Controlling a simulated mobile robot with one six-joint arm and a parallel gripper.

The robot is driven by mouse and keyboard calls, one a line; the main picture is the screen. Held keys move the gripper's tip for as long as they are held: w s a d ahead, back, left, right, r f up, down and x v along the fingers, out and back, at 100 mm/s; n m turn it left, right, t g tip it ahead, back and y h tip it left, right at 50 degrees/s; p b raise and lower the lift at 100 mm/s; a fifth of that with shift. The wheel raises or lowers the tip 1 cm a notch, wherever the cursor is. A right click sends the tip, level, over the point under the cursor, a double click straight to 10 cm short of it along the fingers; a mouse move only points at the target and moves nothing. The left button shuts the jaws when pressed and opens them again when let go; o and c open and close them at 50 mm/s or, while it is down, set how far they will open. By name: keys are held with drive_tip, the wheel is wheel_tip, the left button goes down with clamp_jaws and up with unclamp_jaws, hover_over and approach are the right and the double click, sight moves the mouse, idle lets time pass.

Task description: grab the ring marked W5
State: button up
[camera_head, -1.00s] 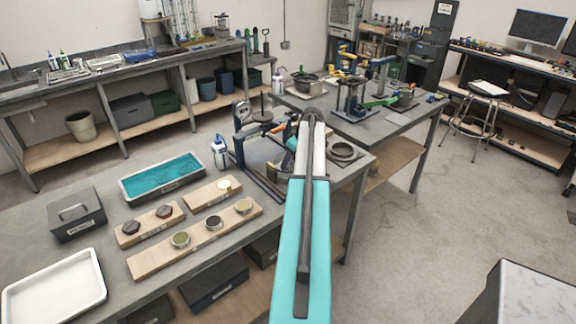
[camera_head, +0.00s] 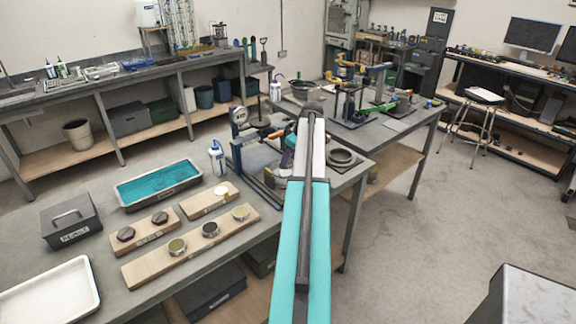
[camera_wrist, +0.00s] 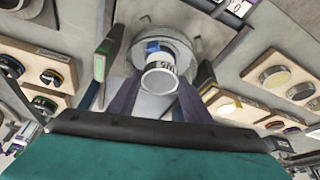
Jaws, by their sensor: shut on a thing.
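A short white ring (camera_wrist: 160,78) with a dark printed mark shows in the middle of the wrist view. I cannot read the mark for certain. My gripper (camera_wrist: 158,88) is shut on this ring, with one dark finger on each side. A round grey base (camera_wrist: 168,42) lies behind the ring; I cannot tell whether the two touch. In the head view my own arm covers most of the gripper and the ring. Only a small purple part of the gripper shows left of the arm, near the blue-framed stand (camera_head: 240,150).
In the head view, wooden boards (camera_head: 140,268) with several round pieces lie on the front bench. A teal-filled tray (camera_head: 117,196), a lidded grey box (camera_head: 66,228), a white tray (camera_head: 90,302) and a white bottle (camera_head: 217,160) stand around them. A grey round dish (camera_head: 342,157) sits right of my arm.

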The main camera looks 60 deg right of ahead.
drive_tip(key=s+a+r+b, duration=0.1)
drive_tip(key=s+a+b, duration=0.3)
drive_tip(key=s, duration=1.1)
drive_tip(key=shift+r, duration=0.2)
